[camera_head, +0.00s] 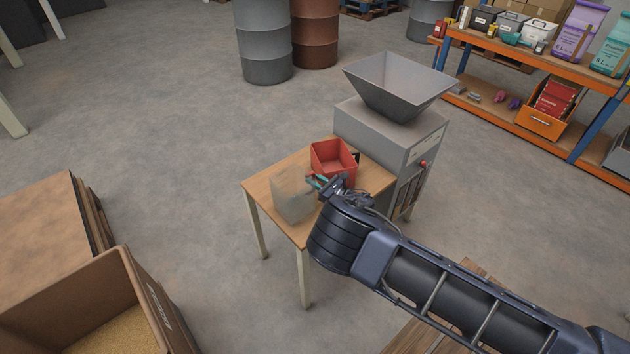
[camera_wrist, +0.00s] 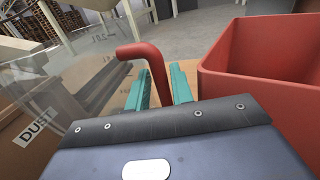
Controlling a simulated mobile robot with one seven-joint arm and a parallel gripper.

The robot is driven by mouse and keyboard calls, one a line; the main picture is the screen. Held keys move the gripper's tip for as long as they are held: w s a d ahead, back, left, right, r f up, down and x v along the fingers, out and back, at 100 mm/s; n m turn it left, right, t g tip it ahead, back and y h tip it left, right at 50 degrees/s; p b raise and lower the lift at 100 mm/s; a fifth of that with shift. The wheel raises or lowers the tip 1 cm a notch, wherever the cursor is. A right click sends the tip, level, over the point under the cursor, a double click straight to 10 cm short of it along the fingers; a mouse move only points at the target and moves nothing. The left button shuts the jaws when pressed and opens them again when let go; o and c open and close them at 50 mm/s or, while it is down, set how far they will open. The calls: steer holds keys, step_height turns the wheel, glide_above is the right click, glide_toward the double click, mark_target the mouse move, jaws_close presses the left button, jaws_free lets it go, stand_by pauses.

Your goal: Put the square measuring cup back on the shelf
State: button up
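The square measuring cup, clear and boxy (camera_head: 292,197), is at the left front part of the small wooden table. In the wrist view its see-through wall with scale marks (camera_wrist: 92,75) fills the left side, and a bent red handle (camera_wrist: 150,60) runs down between my teal fingers. My gripper (camera_head: 322,183) comes from the right; its fingers (camera_wrist: 162,88) are close together around the handle and look shut on it. Whether the cup's base touches the tabletop is unclear. The orange shelf (camera_head: 475,38) stands at the far upper right, with several goods on it.
A red open box (camera_head: 333,160) stands on the table (camera_head: 262,178), close right of my gripper (camera_wrist: 255,60). The grey hopper machine (camera_head: 375,125) is right behind it. A carton of grain (camera_head: 95,295) is at lower left. Floor between machine and shelf is clear.

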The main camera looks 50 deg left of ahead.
steer(key=v, duration=1.2)
steer(key=shift+r, duration=0.1)
